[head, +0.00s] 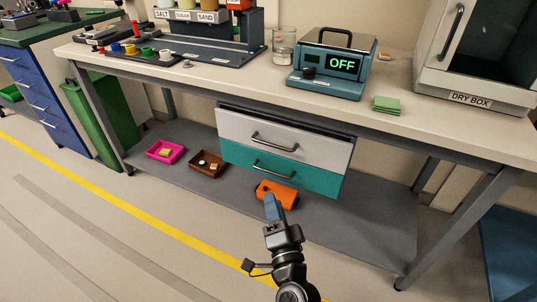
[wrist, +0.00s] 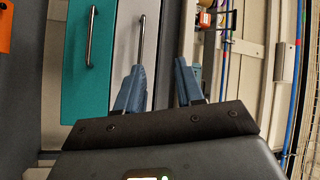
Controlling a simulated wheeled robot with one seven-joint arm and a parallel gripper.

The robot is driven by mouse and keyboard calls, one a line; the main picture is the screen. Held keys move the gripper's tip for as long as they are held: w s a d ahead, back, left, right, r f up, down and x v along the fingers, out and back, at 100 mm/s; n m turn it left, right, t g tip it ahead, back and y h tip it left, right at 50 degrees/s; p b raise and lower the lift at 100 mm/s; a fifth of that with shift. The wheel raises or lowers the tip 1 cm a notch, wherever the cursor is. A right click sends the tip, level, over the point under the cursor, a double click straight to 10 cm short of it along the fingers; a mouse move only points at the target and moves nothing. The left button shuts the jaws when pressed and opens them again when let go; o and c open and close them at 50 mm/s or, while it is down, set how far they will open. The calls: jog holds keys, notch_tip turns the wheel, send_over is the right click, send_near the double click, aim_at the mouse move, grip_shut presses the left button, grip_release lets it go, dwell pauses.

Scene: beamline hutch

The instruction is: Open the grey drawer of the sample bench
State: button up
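The grey drawer (head: 235,126) is the upper one of two under the sample bench (head: 190,82), with a dark bar handle (head: 273,143). A dark strip shows above its front; I cannot tell whether it is slightly ajar. In the wrist view, turned sideways, the grey front (wrist: 122,45) and its upright-looking handle (wrist: 140,40) show beyond the left finger. My gripper (head: 273,206) is in front of the drawers, appearing below the teal one in the head view. In the wrist view my gripper (wrist: 158,85) has its fingers apart with nothing between them; the handle lies toward the left finger.
The teal drawer (head: 240,158) with its own handle is directly below. An orange object (head: 276,195), a magenta tray (head: 165,152) and a brown tray (head: 208,164) are on the lower shelf (head: 365,225). A bench leg (head: 455,230) stands right. The floor in front is clear.

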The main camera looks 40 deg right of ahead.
aim_at(269, 148)
jog(key=shift+w+d+f+m+g+h+b, duration=0.1)
jog(key=shift+w+d+m+g+h+b, duration=0.8)
jog(key=shift+w+d, duration=1.75)
jog(key=shift+w+d+m+g+h+b, duration=0.1)
jog(key=shift+w+d+m+g+h, duration=0.25)
jog(key=shift+w+d+m, duration=1.7)
jog(key=shift+w+d+f+m+g+h+b, duration=0.1)
jog(key=shift+w+d+m+g+h+b, duration=0.55)
jog(key=shift+w+d, duration=2.55)
jog(key=shift+w+a, duration=0.5)
jog(key=shift+c, duration=0.5)
grip_shut()
